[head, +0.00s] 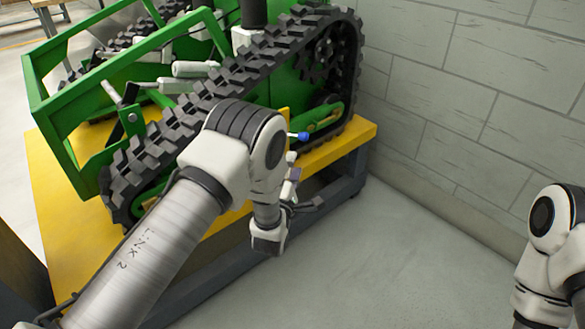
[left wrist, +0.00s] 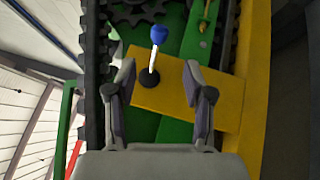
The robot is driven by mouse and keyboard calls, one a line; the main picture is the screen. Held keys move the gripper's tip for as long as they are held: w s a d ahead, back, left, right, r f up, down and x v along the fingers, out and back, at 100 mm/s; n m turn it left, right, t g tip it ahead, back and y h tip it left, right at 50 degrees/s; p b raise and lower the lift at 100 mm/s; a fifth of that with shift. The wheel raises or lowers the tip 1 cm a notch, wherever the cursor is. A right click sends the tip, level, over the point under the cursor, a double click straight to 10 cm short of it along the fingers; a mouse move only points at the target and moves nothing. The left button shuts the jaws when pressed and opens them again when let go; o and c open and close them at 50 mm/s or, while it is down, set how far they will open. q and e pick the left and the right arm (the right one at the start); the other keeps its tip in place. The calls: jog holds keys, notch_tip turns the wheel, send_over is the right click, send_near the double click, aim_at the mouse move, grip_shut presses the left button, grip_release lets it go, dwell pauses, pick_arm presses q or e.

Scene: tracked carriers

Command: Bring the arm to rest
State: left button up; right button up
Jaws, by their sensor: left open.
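My left arm reaches in from the left in the head view. Its gripper (head: 299,192) is beside the near side of the tracked carrier (head: 190,122), partly hidden by my own wrist. In the left wrist view the gripper (left wrist: 158,78) is open, with nothing held between its fingers. A lever with a blue knob (left wrist: 159,34) stands ahead, in line with the gap between the fingers, on a yellow plate (left wrist: 185,99). The blue knob also shows in the head view (head: 303,135), above the gripper. Only part of my right arm shows, at the right edge; its gripper is not visible.
The green carrier with black tracks stands on a yellow-topped bench (head: 346,143) with a dark frame. A grey block wall (head: 450,110) rises behind and to the right. The grey floor (head: 400,250) between the bench and my right arm is clear.

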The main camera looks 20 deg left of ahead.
pick_arm(q)
jog(key=shift+s, duration=0.35)
